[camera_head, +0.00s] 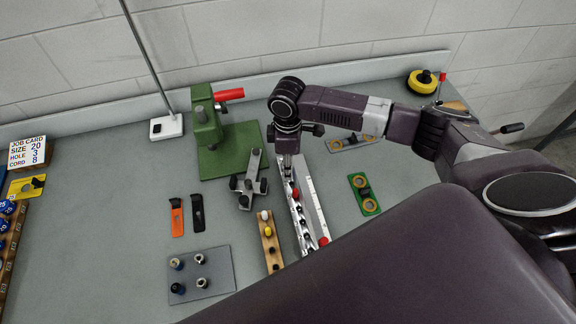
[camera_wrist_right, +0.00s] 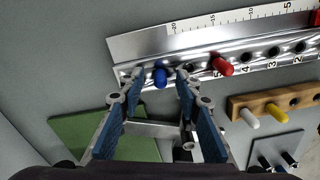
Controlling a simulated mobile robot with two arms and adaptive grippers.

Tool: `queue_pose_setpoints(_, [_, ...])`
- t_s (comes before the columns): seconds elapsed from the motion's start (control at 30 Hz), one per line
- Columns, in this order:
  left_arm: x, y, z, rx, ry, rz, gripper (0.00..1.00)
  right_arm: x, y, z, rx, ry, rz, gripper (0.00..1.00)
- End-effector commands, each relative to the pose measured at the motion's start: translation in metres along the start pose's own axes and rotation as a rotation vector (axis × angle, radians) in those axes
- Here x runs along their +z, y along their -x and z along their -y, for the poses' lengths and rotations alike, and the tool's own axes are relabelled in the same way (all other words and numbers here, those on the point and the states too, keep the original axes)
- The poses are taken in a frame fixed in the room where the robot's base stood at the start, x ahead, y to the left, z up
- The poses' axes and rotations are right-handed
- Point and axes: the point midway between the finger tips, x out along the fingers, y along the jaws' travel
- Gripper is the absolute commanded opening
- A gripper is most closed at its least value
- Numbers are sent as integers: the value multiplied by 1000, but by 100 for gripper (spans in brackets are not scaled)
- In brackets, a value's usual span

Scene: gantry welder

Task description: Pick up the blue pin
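The blue pin (camera_wrist_right: 160,77) stands in a hole of the silver rail (camera_wrist_right: 140,47), near the rail's left end in the right wrist view. In that view the two fingertips of my right gripper (camera_wrist_right: 158,78) are on either side of the pin, open, with gaps visible. In the head view the right gripper (camera_head: 288,168) points down at the far end of the rail (camera_head: 316,212); the blue pin is hidden there. A red pin (camera_wrist_right: 222,66) stands in the same rail. My left gripper is not in view.
A green press (camera_head: 236,140) and a grey clamp piece (camera_head: 246,199) are left of the gripper. A grey plate with pegs (camera_head: 205,282) lies in front.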

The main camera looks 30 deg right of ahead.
Motion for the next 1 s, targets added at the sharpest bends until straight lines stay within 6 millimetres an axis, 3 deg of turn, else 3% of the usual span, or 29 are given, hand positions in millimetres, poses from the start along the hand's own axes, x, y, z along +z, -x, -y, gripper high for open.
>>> queue_pose_setpoints(0.27, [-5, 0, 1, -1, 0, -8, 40, 0, -4, 0, 1, 1, -2, 31])
queue_pose_setpoints(0.57, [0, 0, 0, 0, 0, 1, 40, 0, -3, 0, 1, 0, -1, 0])
queue_pose_setpoints(1.0, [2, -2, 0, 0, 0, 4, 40, -1, 4, -1, 2, 0, -2, 0])
